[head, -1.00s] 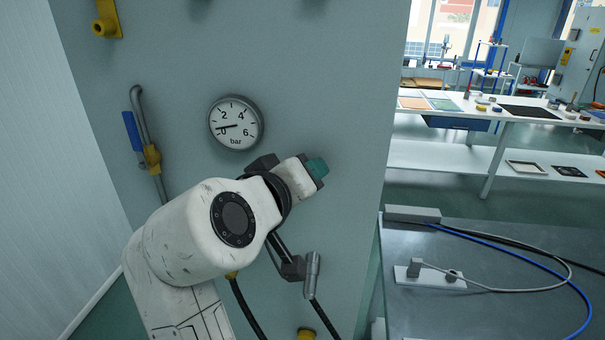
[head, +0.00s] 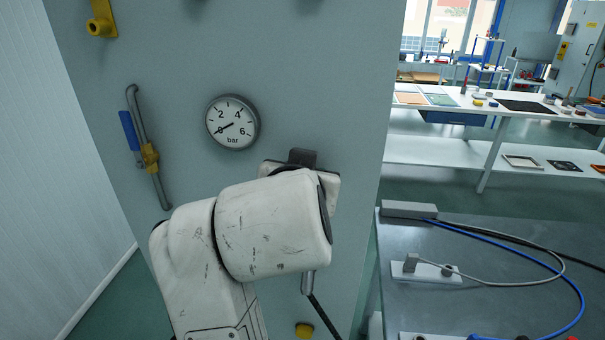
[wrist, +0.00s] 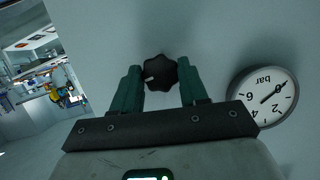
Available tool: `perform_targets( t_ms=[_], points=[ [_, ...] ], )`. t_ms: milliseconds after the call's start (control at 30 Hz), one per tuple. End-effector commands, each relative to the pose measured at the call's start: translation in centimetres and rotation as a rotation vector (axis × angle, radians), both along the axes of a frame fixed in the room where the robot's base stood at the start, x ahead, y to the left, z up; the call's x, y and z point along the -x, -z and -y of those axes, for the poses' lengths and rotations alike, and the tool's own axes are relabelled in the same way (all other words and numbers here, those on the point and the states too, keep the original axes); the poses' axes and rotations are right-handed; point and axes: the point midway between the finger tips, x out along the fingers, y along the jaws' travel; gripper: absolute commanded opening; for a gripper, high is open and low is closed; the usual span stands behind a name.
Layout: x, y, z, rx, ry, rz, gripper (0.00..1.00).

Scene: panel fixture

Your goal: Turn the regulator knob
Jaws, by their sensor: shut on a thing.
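The regulator knob (wrist: 160,73) is black with a lobed rim and a white mark toward its left side in the wrist view. It sits on the pale panel (wrist: 205,35). My gripper (wrist: 160,66) has its two green fingers on either side of the knob and is shut on it. In the head view my white arm hides the knob and the fingers. The round pressure gauge (head: 232,122) is above my wrist in the head view; its needle lies along the 0 mark. The gauge also shows upside down in the wrist view (wrist: 265,97).
A pipe with a blue-handled valve (head: 145,150) is left of the gauge. A grey bench (head: 480,285) with cables stands right of the panel.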

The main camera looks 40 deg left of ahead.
Motion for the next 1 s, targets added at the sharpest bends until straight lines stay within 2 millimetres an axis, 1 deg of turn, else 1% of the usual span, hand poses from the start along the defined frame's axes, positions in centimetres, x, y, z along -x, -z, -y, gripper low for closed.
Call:
perform_targets(
  t_ms=[33, 333, 767, 800, 1000],
  points=[
    [-0.01, 0.50, 0.05, -0.012, 0.001, -0.020, 0.13],
    [-0.04, 0.60, 0.07, -0.075, 0.001, -0.062, 0.13],
    [-0.03, 0.62, 0.05, -0.083, 0.000, -0.066, 0.13],
    [-0.03, 0.62, 0.05, -0.083, 0.000, -0.066, 0.45],
    [-0.04, 0.37, 0.05, -0.086, 0.000, -0.062, 0.64]
  ],
)
